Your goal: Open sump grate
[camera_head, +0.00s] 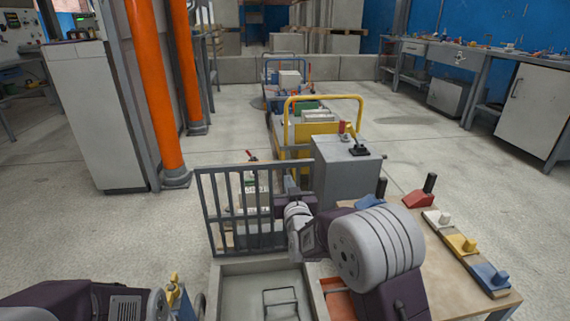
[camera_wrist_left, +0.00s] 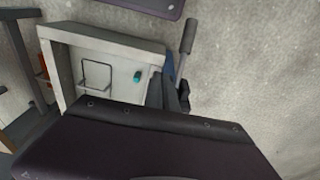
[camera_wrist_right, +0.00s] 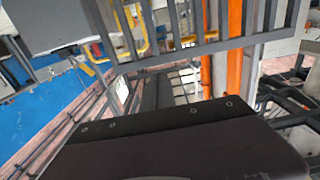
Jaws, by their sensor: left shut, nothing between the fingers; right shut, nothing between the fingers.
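The sump grate (camera_head: 241,211), a dark grey barred panel, stands upright at the far edge of the sump. The sump (camera_head: 235,285) is a pale open box with a wire loop inside; it also shows in the left wrist view (camera_wrist_left: 115,70). My right gripper (camera_head: 292,185) is shut and empty beside the grate's right side; whether they touch is unclear. Grate bars (camera_wrist_right: 185,45) cross the top of the right wrist view. My left gripper (camera_wrist_left: 170,92) is shut and empty near the sump's side, by a grey-handled lever (camera_wrist_left: 187,38). In the head view, its fingers are hard to make out.
A grey cabinet (camera_head: 345,170) stands right of the grate. A wooden table (camera_head: 430,270) with coloured blocks lies at the right. Orange pipes (camera_head: 160,90) rise at the left. Open floor lies left of the grate.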

